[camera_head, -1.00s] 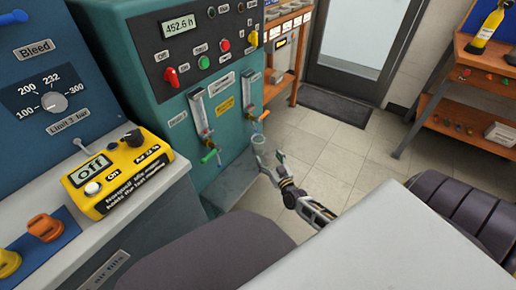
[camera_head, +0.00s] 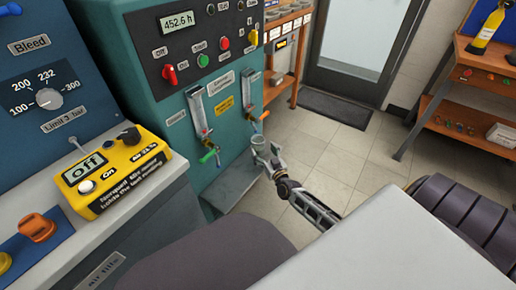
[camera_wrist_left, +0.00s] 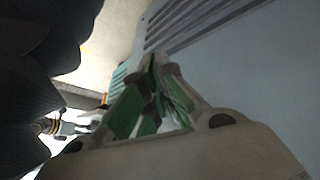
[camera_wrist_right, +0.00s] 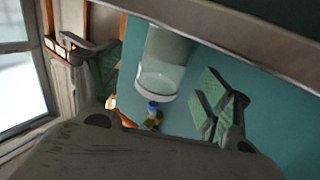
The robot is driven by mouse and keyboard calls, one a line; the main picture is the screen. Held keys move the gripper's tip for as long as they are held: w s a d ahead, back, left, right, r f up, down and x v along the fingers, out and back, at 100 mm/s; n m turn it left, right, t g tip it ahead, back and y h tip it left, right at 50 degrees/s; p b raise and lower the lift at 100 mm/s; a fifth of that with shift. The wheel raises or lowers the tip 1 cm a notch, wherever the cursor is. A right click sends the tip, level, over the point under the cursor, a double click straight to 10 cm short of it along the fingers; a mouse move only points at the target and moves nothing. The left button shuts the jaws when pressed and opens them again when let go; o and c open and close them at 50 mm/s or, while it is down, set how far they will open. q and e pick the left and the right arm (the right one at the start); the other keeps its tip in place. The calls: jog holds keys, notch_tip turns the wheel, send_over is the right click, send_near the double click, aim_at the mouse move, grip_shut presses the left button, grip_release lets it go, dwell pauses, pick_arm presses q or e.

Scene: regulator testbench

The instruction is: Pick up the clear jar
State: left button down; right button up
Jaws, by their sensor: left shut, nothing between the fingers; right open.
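The clear jar (camera_head: 258,143) stands at the front of the teal machine, near its lower shelf, in the head view. It shows large in the right wrist view (camera_wrist_right: 164,62), transparent with a pale rim. My right gripper (camera_head: 267,157) is open at the jar. In the right wrist view its green-padded fingers (camera_wrist_right: 157,85) lie on either side of the jar with gaps; I see no contact. My left gripper (camera_wrist_left: 155,85) is shut and empty in the left wrist view, and is outside the head view.
The teal machine (camera_head: 150,75) carries tubes with an orange and a green valve handle close to the jar. A grey ledge (camera_head: 236,182) juts out below. A yellow box (camera_head: 115,172) sits on the left bench. The tiled floor to the right is open.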

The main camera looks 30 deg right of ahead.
aim_at(261, 150)
pick_arm(q)
jog(key=shift+w, duration=0.1)
pick_arm(e)
jog(key=shift+w, duration=0.1)
jog(key=shift+w+f+b, duration=0.1)
jog(key=shift+w+b, duration=0.45)
jog(key=shift+w, duration=0.15)
jog(key=shift+w+a+b, duration=0.1)
jog(key=shift+w+b, duration=0.3)
jog(key=shift+w, duration=0.2)
jog(key=shift+w+b, duration=0.45)
jog(key=shift+w, duration=0.75)
pick_arm(q)
jog(key=f, duration=0.2)
jog(key=shift+d+f, duration=0.3)
jog(key=shift+f, duration=0.05)
